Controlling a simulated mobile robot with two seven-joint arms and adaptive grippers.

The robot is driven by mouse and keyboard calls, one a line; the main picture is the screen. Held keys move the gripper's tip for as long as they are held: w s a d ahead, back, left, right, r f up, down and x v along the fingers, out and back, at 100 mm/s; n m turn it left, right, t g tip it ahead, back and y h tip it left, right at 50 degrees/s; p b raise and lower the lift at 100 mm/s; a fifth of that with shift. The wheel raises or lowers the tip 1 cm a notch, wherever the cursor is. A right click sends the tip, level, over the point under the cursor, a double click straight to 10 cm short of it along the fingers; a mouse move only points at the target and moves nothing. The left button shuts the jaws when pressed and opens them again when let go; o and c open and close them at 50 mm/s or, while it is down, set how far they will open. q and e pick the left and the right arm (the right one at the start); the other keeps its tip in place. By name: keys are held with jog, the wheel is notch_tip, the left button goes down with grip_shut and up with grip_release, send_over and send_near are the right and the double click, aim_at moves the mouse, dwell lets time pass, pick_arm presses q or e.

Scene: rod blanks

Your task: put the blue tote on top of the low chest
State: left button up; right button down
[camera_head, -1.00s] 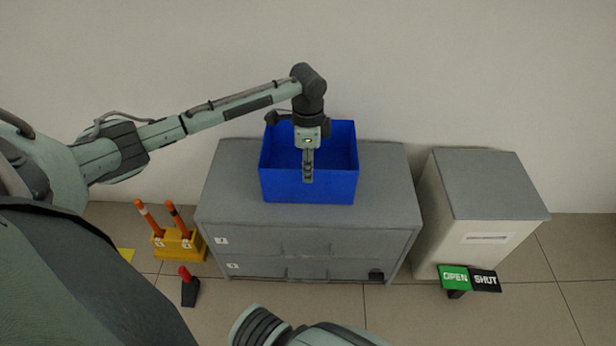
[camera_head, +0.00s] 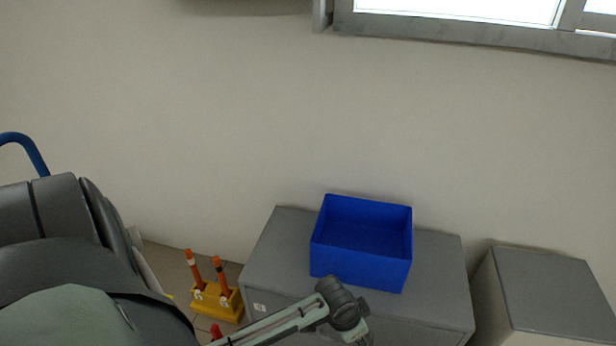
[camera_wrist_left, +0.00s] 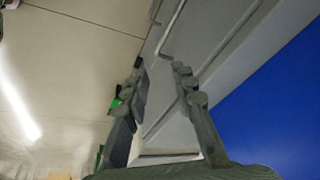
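The blue tote (camera_head: 362,262) sits upright and open on top of the low grey chest (camera_head: 440,262). It looks empty from above. Its blue side also shows at the right of the left wrist view (camera_wrist_left: 275,105). My left arm comes in along the bottom of the head view, in front of the chest, with its fingers cut off by the frame. In the left wrist view my left gripper (camera_wrist_left: 160,72) is open with nothing between its fingers, apart from the tote and beside the chest front (camera_wrist_left: 185,45). My right gripper is not in view.
A taller grey-topped cabinet (camera_head: 555,285) stands to the right of the chest. A yellow stand (camera_head: 218,304) with orange posts is on the floor at left. A window (camera_head: 470,20) is in the wall above. The chest top has bare room beside the tote.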

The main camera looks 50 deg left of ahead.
pick_arm(q)
jog(key=s+a+f+n+y, duration=0.1)
jog(key=s+a+f, duration=0.1)
jog(key=s, duration=0.3)
jog(key=s+a+f+n+g, duration=0.1)
jog(key=s+a+f+n, duration=0.1)
jog(key=s+f, duration=0.3)
jog(key=shift+s+a+f+y, duration=0.25)
jog(key=shift+s+y, duration=0.15)
jog(key=shift+s, duration=0.3)
jog(key=shift+a, duration=0.1)
